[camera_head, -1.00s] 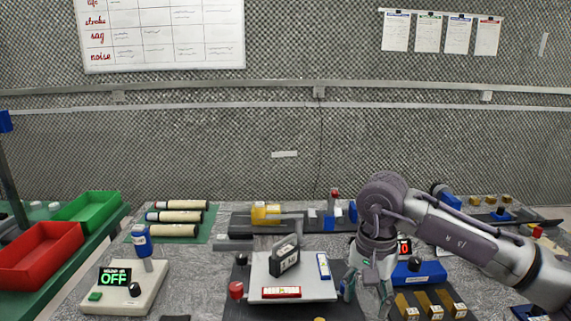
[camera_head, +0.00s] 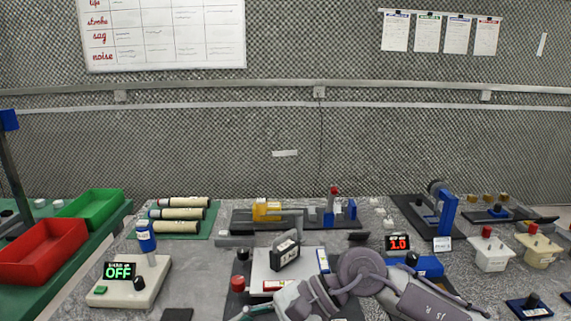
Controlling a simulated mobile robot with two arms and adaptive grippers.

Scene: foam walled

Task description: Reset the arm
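My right arm (camera_head: 362,275) comes in from the lower right and bends across the front of the bench. Its wrist hangs low over the front of the grey plate. Only a teal part of my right gripper (camera_head: 256,311) shows at the bottom edge, so its opening cannot be judged. My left arm and gripper are not in view. A dark block-shaped weight with a handle and a white label (camera_head: 285,255) stands on the grey plate (camera_head: 262,262), apart from my arm. The arm hides the plate's front right part.
A display reading 1.0 (camera_head: 398,243) stands behind my arm. A lamp-topped box reading OFF (camera_head: 119,271), red bin (camera_head: 42,252) and green bin (camera_head: 92,208) are at left. Rollers, a yellow fixture (camera_head: 266,211), a blue press (camera_head: 446,212) and white switch boxes (camera_head: 491,254) crowd the bench.

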